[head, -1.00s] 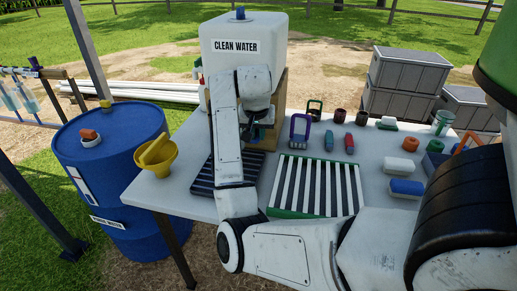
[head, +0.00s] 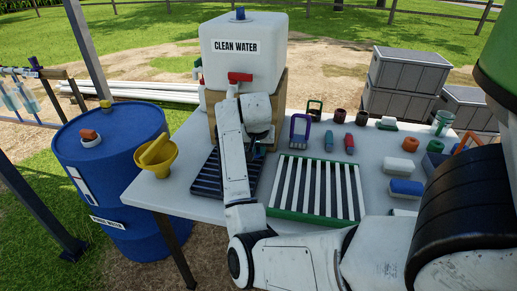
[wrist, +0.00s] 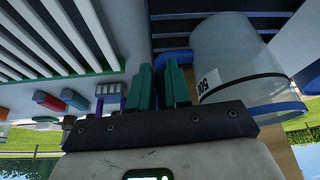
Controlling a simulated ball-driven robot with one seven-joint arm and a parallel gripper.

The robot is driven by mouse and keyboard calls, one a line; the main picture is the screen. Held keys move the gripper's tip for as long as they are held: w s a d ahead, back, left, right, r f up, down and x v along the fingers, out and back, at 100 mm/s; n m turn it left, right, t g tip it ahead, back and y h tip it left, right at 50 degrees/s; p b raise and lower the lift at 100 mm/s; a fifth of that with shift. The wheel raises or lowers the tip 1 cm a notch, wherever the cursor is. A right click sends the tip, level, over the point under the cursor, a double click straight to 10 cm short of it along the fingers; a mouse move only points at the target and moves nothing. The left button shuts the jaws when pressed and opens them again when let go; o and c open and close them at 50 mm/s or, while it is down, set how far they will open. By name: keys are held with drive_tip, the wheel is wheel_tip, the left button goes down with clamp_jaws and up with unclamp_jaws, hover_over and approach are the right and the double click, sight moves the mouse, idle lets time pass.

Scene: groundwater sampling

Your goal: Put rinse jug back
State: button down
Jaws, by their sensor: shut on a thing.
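The rinse jug (wrist: 235,60) is a clear cylinder with a "500" label and a blue rim, seen at the right of the wrist view. My gripper (wrist: 160,85) has green fingers and is shut on the jug's blue handle (wrist: 176,55), beside the jug body. The jug looks roughly upright over the dark slatted rack (wrist: 215,20). Whether its base touches the rack cannot be told. In the head view my arm hides most of the jug and the fingers. The dark rack (head: 207,182) lies on the table in front of the clean water tank (head: 245,60).
A red tap (head: 240,77) juts from the tank above my wrist. A white slatted tray with green edge (head: 316,188) lies right of the rack. Several small items stand along the table's back.

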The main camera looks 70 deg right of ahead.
drive_tip(key=c, duration=1.1)
unclamp_jaws()
drive_tip(key=p+v, duration=0.1)
drive_tip(key=v, duration=1.1)
drive_tip(key=shift+s, duration=0.1)
